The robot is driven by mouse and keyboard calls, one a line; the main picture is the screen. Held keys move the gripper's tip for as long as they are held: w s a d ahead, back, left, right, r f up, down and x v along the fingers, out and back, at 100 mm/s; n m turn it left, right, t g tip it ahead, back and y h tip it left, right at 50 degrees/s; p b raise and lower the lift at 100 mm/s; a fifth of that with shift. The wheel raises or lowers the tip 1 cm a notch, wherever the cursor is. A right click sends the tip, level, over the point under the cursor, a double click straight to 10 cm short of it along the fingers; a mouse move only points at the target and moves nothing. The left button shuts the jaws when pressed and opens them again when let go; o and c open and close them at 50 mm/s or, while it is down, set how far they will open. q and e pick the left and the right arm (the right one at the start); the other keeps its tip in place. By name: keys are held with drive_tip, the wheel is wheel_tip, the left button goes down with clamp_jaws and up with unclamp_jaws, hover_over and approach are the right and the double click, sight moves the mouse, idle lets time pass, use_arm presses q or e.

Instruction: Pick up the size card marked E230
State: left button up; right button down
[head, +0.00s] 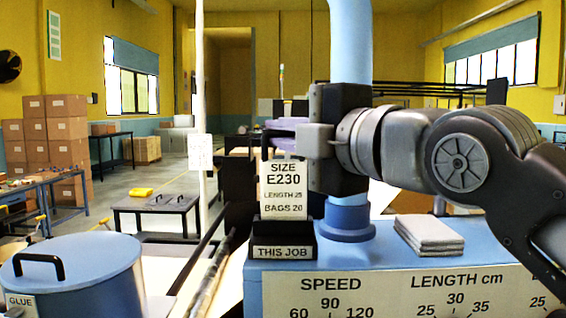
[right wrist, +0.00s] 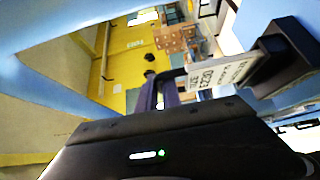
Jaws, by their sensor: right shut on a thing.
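The size card marked E230 (head: 283,190) is white with black print and stands upright. Its lower edge is at the black holder labelled THIS JOB (head: 284,245); I cannot tell if it is still seated in it. My right gripper (head: 287,133) reaches in from the right at the card's top, its pale purple fingers partly hidden. In the right wrist view the fingers (right wrist: 166,93) are shut on the end of the card (right wrist: 222,75), with the dark holder (right wrist: 285,55) at its other end. My left gripper is not in view.
A blue post (head: 348,220) stands right behind the card, close to my gripper. A stack of grey cloths (head: 428,234) lies on the blue machine top, above a speed and length panel (head: 400,292). A blue glue drum (head: 75,275) stands at lower left.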

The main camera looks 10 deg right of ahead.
wheel_tip(320, 180, up, 10)
drive_tip(key=p, duration=0.2)
drive_tip(key=shift+p, duration=0.35)
drive_tip(key=shift+f, duration=0.1)
idle(0.6)
